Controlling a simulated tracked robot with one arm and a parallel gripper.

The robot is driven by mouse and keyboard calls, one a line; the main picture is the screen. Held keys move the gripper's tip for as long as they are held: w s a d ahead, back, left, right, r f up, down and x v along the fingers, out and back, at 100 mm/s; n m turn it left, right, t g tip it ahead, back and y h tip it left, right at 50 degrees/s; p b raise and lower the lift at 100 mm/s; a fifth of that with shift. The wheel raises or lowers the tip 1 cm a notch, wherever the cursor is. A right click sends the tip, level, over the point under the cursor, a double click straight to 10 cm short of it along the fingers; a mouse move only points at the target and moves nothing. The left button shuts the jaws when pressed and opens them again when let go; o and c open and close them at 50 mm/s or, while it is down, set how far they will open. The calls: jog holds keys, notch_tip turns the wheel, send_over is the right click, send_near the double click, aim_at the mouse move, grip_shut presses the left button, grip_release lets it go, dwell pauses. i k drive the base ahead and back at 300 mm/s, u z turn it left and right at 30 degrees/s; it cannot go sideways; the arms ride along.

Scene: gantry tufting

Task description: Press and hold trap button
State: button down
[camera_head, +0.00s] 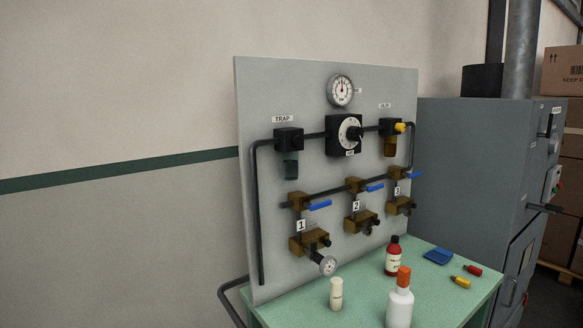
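A gauge (341,91), a black dial (346,134) and valves with blue levers (320,205) stick out from the panel. Bottles, including a white one (399,306), stand on the green bench (455,290). A grey cabinet (465,160) is at right. Open wall lies left.

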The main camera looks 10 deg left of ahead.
aim_at(298, 141)
jog(key=z, duration=0.2)
jog(key=i, duration=1.35)
jog(key=u, duration=0.35)
